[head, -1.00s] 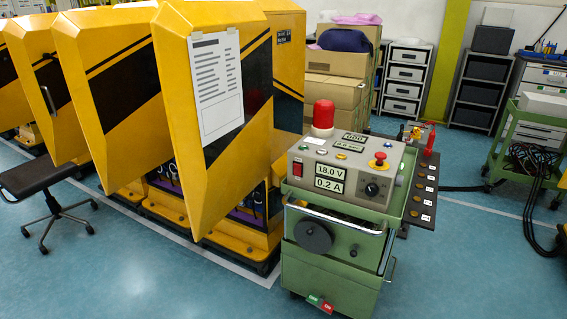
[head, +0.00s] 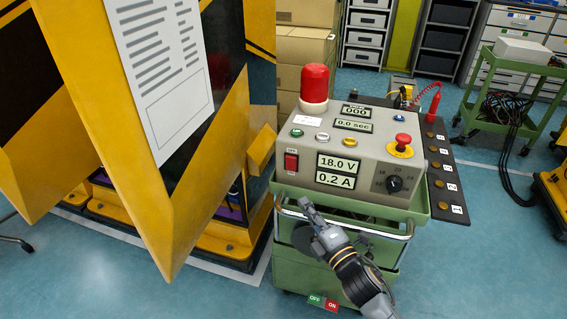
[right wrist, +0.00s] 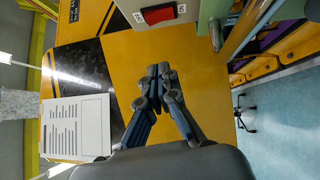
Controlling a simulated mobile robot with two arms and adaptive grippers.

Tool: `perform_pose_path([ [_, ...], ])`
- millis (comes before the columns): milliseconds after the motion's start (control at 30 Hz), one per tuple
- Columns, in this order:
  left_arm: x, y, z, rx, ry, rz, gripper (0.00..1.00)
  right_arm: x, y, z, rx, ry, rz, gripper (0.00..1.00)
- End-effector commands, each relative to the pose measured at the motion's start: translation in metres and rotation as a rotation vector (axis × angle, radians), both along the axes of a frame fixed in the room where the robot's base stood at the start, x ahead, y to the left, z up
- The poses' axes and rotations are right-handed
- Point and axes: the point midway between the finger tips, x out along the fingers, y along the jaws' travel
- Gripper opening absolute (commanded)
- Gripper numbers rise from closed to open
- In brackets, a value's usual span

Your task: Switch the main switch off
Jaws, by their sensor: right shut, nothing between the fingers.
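The main switch (head: 291,161) is a red rocker on the left of the grey control panel's front (head: 380,180). A small label sits above it; I cannot tell which way the rocker is pressed. It also shows at the top of the right wrist view (right wrist: 158,14). My right gripper (head: 306,203) is shut and empty, below and slightly right of the switch in the head view, in front of the cart's upper rail. In the right wrist view its fingertips (right wrist: 163,72) are together, apart from the switch. My left gripper is not in view.
The panel stands on a green cart (head: 340,262) with a metal handle bar (head: 385,231). A red lamp (head: 314,84) and a red mushroom button (head: 403,140) stand on top. A yellow gate panel (head: 110,130) is close on the left. Green and red pedals (head: 323,303) sit low in front.

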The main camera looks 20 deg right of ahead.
Motion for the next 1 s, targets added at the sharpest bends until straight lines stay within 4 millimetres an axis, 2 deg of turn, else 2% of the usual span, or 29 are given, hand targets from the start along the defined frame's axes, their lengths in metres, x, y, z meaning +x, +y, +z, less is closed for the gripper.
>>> perform_pose_path([
  [33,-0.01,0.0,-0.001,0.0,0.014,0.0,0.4,0.0,0.0,0.0,0.0,0.0,0.0,0.0],
  [200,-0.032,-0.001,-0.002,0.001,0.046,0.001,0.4,0.0,0.0,0.0,0.002,0.001,-0.001,0.0],
  [367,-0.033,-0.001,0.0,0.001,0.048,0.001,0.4,0.009,0.001,0.001,0.002,0.0,-0.001,0.0],
  [467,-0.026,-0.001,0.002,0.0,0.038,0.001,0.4,0.023,0.004,0.003,0.002,-0.001,-0.001,0.0],
  [700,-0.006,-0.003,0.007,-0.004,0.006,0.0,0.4,0.073,0.014,0.008,0.004,0.001,-0.001,0.0],
  [867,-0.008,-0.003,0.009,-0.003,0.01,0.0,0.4,0.104,0.019,0.011,0.002,0.001,-0.002,0.0],
  [1000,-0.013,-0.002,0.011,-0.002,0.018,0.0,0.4,0.12,0.005,0.014,0.001,0.002,-0.002,0.0],
])
